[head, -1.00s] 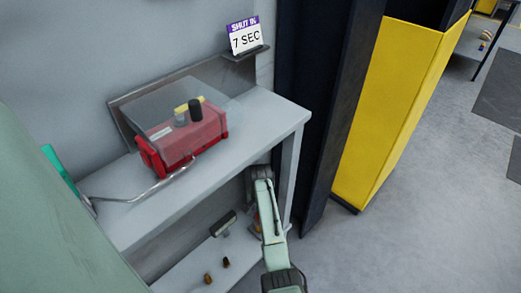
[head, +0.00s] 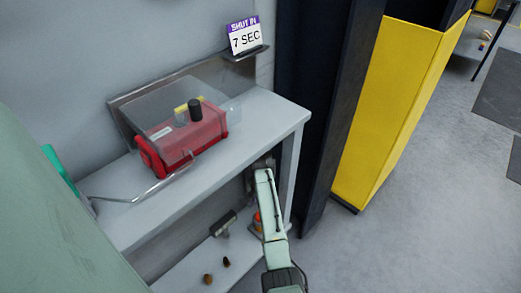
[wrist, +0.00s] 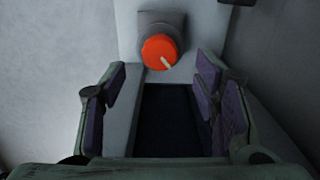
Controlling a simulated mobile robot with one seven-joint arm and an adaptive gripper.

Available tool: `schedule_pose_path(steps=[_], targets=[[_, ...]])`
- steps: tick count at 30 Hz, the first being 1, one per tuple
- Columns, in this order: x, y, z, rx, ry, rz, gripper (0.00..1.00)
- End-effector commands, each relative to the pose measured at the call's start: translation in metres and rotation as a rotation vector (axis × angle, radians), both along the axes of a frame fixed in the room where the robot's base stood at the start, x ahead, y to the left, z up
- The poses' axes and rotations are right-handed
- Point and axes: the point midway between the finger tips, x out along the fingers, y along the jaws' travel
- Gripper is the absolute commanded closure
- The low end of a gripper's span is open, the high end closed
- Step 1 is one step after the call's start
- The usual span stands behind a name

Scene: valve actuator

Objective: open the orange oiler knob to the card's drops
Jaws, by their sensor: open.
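The orange oiler knob (wrist: 160,50) shows in the wrist view, round, with a pale pointer line slanting toward its lower right. It sits on a grey round mount. My gripper (wrist: 160,95) is open, its two purple-padded fingers to the left and right, below the knob in the picture and not touching it. In the head view my gripper is mostly hidden behind my arm and the bench leg, under the bench top. A small orange part (head: 257,222) shows beside my arm there. The card (head: 245,38) reads "SHUT IN 7 SEC"; no drop count is legible on it.
A red actuator (head: 185,140) under a clear cover stands on the grey bench top (head: 265,115). The lower shelf (head: 190,265) holds a small grey block-like fitting (head: 223,222) and two small brown pieces (head: 217,270). A dark post (head: 325,110) and a yellow cabinet (head: 385,110) stand to the right.

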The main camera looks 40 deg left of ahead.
Motion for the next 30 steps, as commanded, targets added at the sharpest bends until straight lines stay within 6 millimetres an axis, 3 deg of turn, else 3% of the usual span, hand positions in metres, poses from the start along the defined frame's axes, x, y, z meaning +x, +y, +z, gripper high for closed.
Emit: schedule_pose_path(steps=[3, 10, 30], targets=[[0.001, 0.001, 0.027, 0.003, -0.003, 0.0, 0.44], [0.001, 0.0, 0.059, 0.002, -0.001, 0.0, 0.44], [0.0, 0.0, 0.066, 0.0, 0.0, -0.001, 0.44]])
